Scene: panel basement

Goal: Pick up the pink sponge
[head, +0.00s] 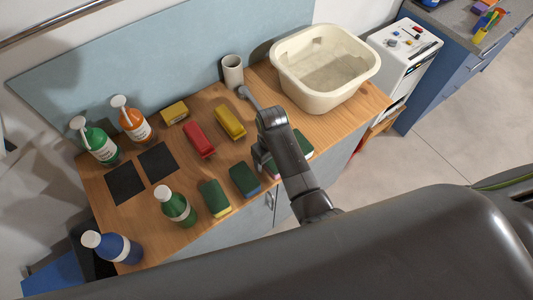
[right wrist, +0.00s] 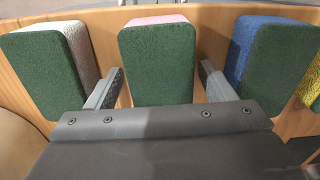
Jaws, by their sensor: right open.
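The pink sponge (right wrist: 157,20) has a dark green scouring face toward the camera, with only a thin pink edge showing at its top in the right wrist view. In the head view the pink sponge (head: 273,170) is mostly hidden behind my right arm. My right gripper (right wrist: 161,68) is open, with one finger on each side of the pink sponge, in the gaps to its neighbours. I cannot tell whether the fingers touch it. My left gripper is not in the head view.
A white-and-green sponge (right wrist: 48,68) stands close on one side, a blue-and-green sponge (right wrist: 270,60) on the other. A yellow-and-green sponge (head: 216,198) is farther along the wooden counter (head: 232,222). Bottles, a white cup (head: 232,72) and a cream basin (head: 290,80) stand around.

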